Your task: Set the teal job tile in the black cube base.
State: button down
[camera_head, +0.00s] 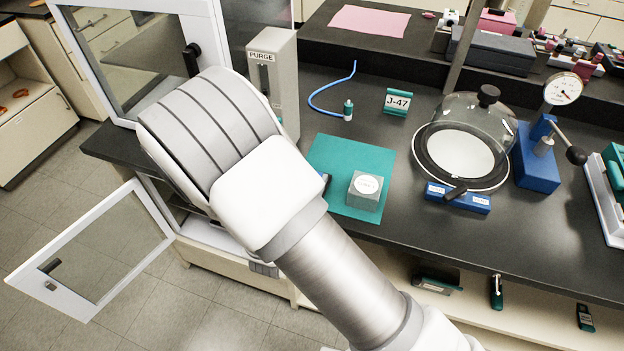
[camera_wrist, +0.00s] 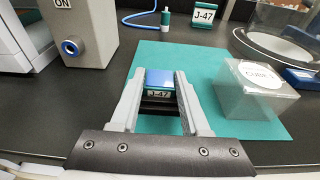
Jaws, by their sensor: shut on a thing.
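In the wrist view my gripper (camera_wrist: 160,85) is shut on the small job tile (camera_wrist: 158,94), which carries a J-47 label. A blue flat top (camera_wrist: 159,77) shows just above the label. A black block (camera_wrist: 158,107), which looks like the cube base, shows under the label between the fingers. I cannot tell whether the tile is seated in it. The clear cube cover (camera_wrist: 258,95), labelled CUBE, stands to the right, apart from my gripper.
A teal mat (camera_head: 330,152) lies under the work area. A teal J-47 sign (camera_head: 397,101) and a small bottle with a blue tube (camera_head: 348,110) stand behind. A glass bell jar (camera_head: 465,140) and blue gauge stand (camera_head: 537,155) are at right. The PURGE box (camera_head: 272,75) is at left.

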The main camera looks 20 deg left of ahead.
jog(key=shift+f, duration=0.15)
dwell(0.3)
jog(key=shift+r+p, duration=0.4)
jog(key=shift+r, duration=0.45)
jog(key=c, duration=1.1)
grip_release()
grip_shut()
jog(key=shift+s, duration=0.15)
